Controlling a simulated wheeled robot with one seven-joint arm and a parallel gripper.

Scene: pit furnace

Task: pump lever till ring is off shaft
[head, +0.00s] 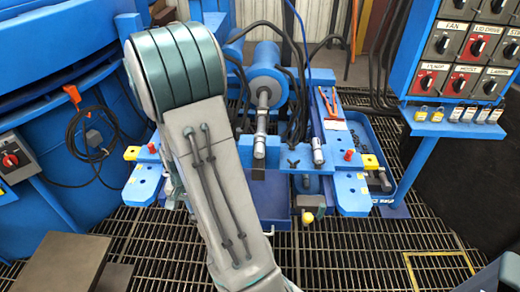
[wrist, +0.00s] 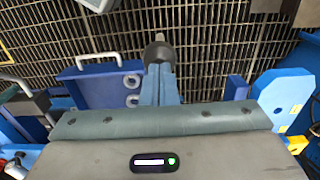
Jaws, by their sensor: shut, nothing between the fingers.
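My gripper (wrist: 159,72) shows in the wrist view as two blue fingers close together and empty. A dark rounded knob (wrist: 158,51) with a grey stub lies just beyond the fingertips; I cannot tell whether they touch or whether it is part of the lever. In the head view my arm hides part of the blue rig and my gripper is out of sight. A blue cylinder (head: 264,70) has a silver rod (head: 261,122) pointing toward me, with a thicker end. A short piece with a yellow tip (head: 308,216) stands low in front. The ring and shaft cannot be clearly told apart.
A blue control panel (head: 470,50) with switches stands at the right, with padlocks below. A coiled black cable (head: 92,150) hangs at left. Grating floor (head: 340,250) is open in front.

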